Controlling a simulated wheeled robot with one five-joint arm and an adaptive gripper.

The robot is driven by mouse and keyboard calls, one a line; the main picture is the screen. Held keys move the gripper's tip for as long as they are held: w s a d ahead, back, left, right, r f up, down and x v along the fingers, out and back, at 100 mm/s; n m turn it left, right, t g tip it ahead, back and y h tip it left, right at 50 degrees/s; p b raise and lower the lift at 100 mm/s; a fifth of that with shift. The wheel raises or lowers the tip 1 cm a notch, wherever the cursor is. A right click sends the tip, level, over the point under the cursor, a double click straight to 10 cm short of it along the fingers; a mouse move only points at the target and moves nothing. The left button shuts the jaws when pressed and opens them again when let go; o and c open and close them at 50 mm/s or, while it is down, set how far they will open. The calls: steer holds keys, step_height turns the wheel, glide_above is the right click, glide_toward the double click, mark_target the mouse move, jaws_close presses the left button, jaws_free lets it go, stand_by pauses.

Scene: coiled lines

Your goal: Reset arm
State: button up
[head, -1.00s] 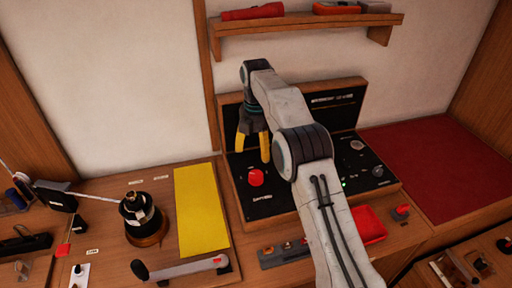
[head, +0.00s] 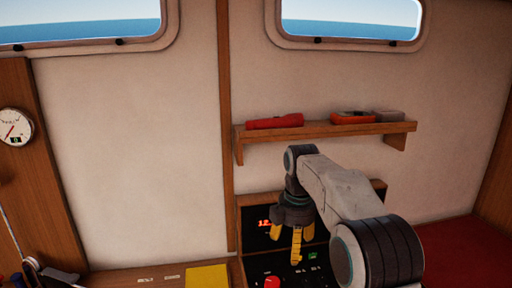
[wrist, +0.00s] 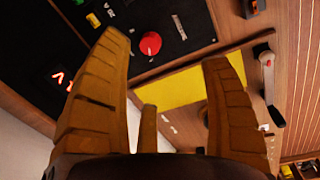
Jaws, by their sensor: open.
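My gripper (head: 297,245) hangs in front of the black control panel (head: 256,238), its yellow fingers pointing down. In the wrist view my gripper (wrist: 165,85) has its fingers spread apart with nothing between them. A red button (head: 272,282) shows on the panel below the fingers, and the red button also shows in the wrist view (wrist: 151,43), beyond the fingertips. My arm hides the right part of the panel in the head view.
A wooden shelf (head: 330,130) on the wall above my gripper carries a red torch (head: 274,122) and an orange item (head: 352,118). A yellow sheet (head: 206,277) lies left of the panel. A lever (wrist: 268,80) shows in the wrist view. A gauge (head: 15,127) hangs far left.

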steer(key=s+d+r+m+t, duration=0.1)
steer(key=s+d+r+m, duration=0.15)
steer(key=s, duration=0.25)
steer(key=s+d+r+m, duration=0.1)
steer(key=s+m, duration=0.3)
steer(key=s, duration=0.1)
steer(key=s+d+r+m+t, duration=0.1)
steer(key=s+d+r+m, duration=0.15)
steer(key=s, duration=0.35)
steer(key=s+d+f+m, duration=0.1)
steer(key=s+f+m, duration=0.2)
steer(key=s, duration=0.4)
steer(key=s+d+f+m+t, duration=0.1)
steer(key=s+f+m, duration=0.3)
steer(key=s, duration=0.4)
steer(key=shift+s+d+m, duration=0.15)
steer(key=shift+s+m, duration=0.05)
steer(key=shift+m, duration=0.6)
steer(key=shift+w+r, duration=0.1)
steer(key=shift+r, duration=0.05)
stand_by(1.0)
